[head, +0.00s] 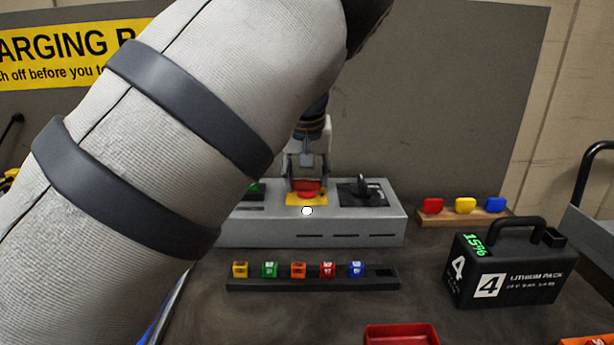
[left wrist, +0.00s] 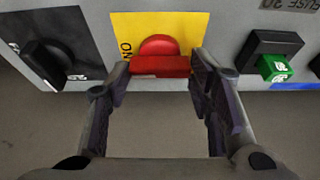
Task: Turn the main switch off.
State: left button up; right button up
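The main switch is a red handle (head: 307,186) on a yellow plate (head: 292,200), set on top of a grey switch box (head: 270,228). In the left wrist view the red handle (left wrist: 160,67) lies crosswise between my fingertips, with "ON" printed on the yellow plate beside it. My left gripper (head: 307,180) reaches down over the handle. In the left wrist view its fingers (left wrist: 161,68) appear to touch both ends of the handle. My right gripper is in neither view.
In front are a rack of coloured cubes (head: 310,284), a red tray (head: 400,336) and a black lithium pack (head: 510,270). My left arm hides the left side.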

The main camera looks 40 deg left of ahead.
pick_arm(q)
jog(key=shift+n, duration=0.3)
jog(key=n, duration=0.2)
jog(key=n+g+y, duration=0.1)
jog(key=n, duration=0.1)
jog(key=shift+w+d+f+g+b, duration=0.1)
jog(key=shift+w+f+g+b, duration=0.05)
jog(key=shift+g+b, duration=0.2)
jog(key=n, duration=0.2)
jog(key=n+g+b, duration=0.1)
jog(key=n, duration=0.1)
jog(key=shift+w+g+y, duration=0.1)
jog(key=shift+g+y, duration=0.15)
jog(key=shift+y, duration=0.05)
jog(key=n+g+b, duration=0.2)
jog(key=n, duration=0.3)
jog(key=shift+w+n, duration=0.1)
jog(key=shift+n, duration=0.3)
jog(key=shift+n+g+h+b, duration=0.55)
jog(key=shift+n+g+h, duration=0.05)
jog(key=shift+n, duration=1)
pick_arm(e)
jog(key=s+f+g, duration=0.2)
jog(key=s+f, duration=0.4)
pick_arm(q)
jog(key=shift+n, duration=0.3)
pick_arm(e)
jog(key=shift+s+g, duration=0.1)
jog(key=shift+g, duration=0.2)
